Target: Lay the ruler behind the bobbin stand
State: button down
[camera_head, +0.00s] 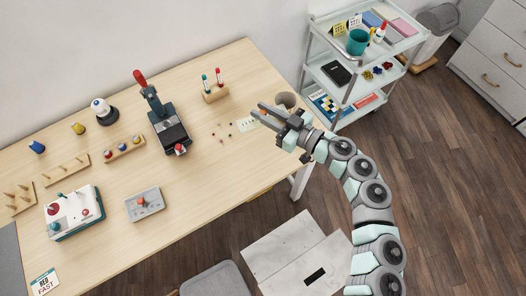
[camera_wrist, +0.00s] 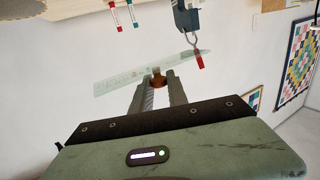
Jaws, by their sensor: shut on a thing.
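My gripper (camera_head: 268,113) is above the right end of the wooden table. In the wrist view my two fingers (camera_wrist: 157,82) close on a small brown knob (camera_wrist: 157,80) at the middle of a clear ruler (camera_wrist: 120,84). The ruler lies across the fingertips, slightly tilted in the picture, and is clear of the table. In the head view I cannot make out the ruler well. A wooden rack with coloured tops (camera_head: 123,148) on the left half of the table looks like the bobbin stand, though I cannot be sure. Empty pegged racks (camera_head: 66,169) stand left of it.
A dark press with a red lever (camera_head: 170,128) and a wooden block with red and teal handles (camera_head: 214,95) stand between my gripper and the racks. The front right of the table is bare.

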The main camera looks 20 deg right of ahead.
jog(key=b, duration=0.5)
send_over(263, 150)
notch_tip(263, 150, down, 15)
jog(key=shift+r, duration=0.2)
jog(key=shift+f+b, duration=0.5)
jog(key=shift+f, duration=2)
jog(key=shift+s+f, duration=0.1)
jog(key=shift+f, duration=0.15)
jog(key=c, duration=1.3)
grip_release()
jog(key=shift+f+b, duration=0.15)
jog(key=shift+b, duration=0.5)
